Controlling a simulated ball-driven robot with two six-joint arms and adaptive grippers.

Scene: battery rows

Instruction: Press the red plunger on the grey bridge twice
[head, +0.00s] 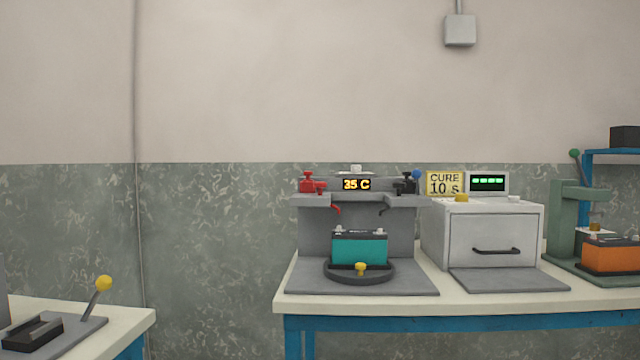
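The grey bridge (330,201) stands on the bench in the middle of the view. A red plunger (307,181) is on the left of its top, with a smaller red part beside it. A black plunger (408,182) with a blue ball near it is on the right of its top. The display (356,184) between them reads 35 C. A red and a dark lead hang above the battery. Neither of my grippers is in view.
A white box with a handled door (493,241) and a CURE 10 S sign (445,183) stands right of the bridge. Further right are a green press (565,225) and an orange battery (610,254). A separate table (130,318) with a yellow-knobbed lever (103,284) is at left.

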